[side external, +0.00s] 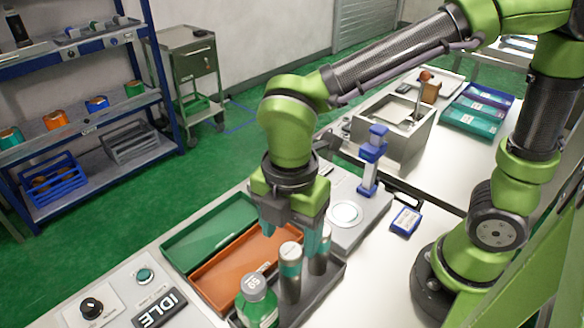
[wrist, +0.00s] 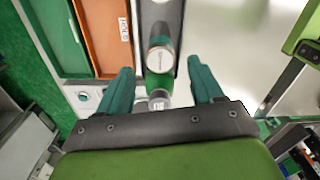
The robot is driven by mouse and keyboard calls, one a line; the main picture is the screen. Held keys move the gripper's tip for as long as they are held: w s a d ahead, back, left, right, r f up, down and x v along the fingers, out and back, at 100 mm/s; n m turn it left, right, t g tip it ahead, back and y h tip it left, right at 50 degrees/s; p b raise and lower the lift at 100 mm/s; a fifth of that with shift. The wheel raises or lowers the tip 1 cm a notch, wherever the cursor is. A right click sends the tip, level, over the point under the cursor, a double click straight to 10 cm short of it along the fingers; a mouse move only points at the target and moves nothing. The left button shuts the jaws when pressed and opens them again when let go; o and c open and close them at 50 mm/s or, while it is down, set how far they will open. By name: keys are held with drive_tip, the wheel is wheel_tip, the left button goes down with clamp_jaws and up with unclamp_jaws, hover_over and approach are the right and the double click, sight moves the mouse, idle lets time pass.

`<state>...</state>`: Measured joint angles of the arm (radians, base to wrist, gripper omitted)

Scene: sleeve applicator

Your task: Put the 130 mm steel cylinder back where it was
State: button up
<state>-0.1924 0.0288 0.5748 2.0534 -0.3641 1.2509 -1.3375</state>
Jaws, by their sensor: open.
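A steel cylinder (side external: 290,275) with a teal label band stands upright in a dark rack (side external: 328,288). A second steel cylinder (side external: 317,262) stands just behind it, partly hidden by a finger. Which of them is 130 mm long I cannot read. In the wrist view, one cylinder (wrist: 160,56) shows between and just beyond the fingertips (wrist: 161,70). I cannot tell whether a finger touches anything.
An orange tray (side external: 225,290) and a green tray (side external: 188,243) lie left of the rack. A station with a blue post (side external: 371,160) and a round pale plate (side external: 345,214) stands behind it. Bare bench lies right of the rack.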

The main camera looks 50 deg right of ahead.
wheel_tip(320, 180, up, 4)
drive_tip(key=shift+f, duration=0.2)
drive_tip(key=shift+w+d+r+m, duration=0.1)
drive_tip(key=shift+d+r+m, duration=0.1)
drive_tip(key=shift+d+m, duration=0.1)
drive_tip(key=d+r+m+t+y, duration=0.1)
drive_tip(key=d+m+t, duration=0.2)
drive_tip(key=d+m, duration=0.6)
drive_tip(key=d+r+m+t+y, duration=0.1)
drive_tip(key=d+m+t, duration=0.3)
drive_tip(key=d+m, duration=0.5)
drive_tip(key=r+m, duration=0.1)
drive_tip(key=m, duration=0.4)
drive_tip(key=shift+r+m, duration=0.3)
drive_tip(key=shift+m, duration=0.1)
